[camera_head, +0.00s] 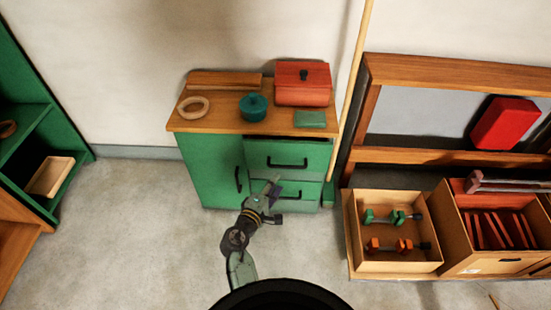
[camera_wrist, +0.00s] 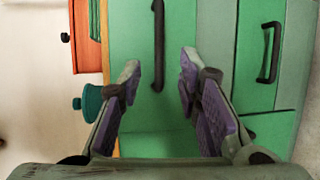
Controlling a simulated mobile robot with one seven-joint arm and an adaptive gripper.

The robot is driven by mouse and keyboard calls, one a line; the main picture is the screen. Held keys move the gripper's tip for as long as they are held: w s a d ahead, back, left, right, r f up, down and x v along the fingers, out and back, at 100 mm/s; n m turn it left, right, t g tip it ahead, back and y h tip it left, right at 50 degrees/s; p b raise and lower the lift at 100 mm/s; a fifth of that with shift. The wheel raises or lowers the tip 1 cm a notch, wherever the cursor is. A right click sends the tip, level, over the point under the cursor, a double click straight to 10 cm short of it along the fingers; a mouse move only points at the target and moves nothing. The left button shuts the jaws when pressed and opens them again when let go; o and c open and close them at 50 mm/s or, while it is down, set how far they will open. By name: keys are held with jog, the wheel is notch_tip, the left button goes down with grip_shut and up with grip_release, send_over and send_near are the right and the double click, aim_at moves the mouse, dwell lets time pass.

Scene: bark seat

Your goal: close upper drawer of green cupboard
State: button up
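The green cupboard (camera_head: 206,165) stands against the wall, with a door on its left and two drawers on its right. The upper drawer (camera_head: 262,150) has a dark strip along its top edge and seems to stand out a little; how far is hard to tell. Its black handle (camera_head: 287,166) also shows in the wrist view (camera_wrist: 158,40), between and beyond my fingertips. My gripper (camera_head: 276,184) is in front of the drawers, just below that handle. Its fingers (camera_wrist: 160,72) are apart with nothing held. Contact with the drawer cannot be told. The lower drawer's handle (camera_wrist: 268,52) is at the right.
On the cupboard top (camera_head: 222,121) are a red box (camera_head: 303,88), a teal pot (camera_head: 254,108), a wooden ring (camera_head: 193,107) and a green block (camera_head: 310,119). Wooden crates (camera_head: 397,258) stand at right, beside a pole (camera_head: 355,75). Floor at left (camera_head: 145,220) is clear.

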aim_at(286, 168)
jog(key=p+x, duration=0.1)
jog(key=x, duration=0.9)
jog(key=shift+w+d, duration=0.15)
jog(key=shift+d, duration=0.05)
jog(key=shift+c, duration=0.3)
grip_shut()
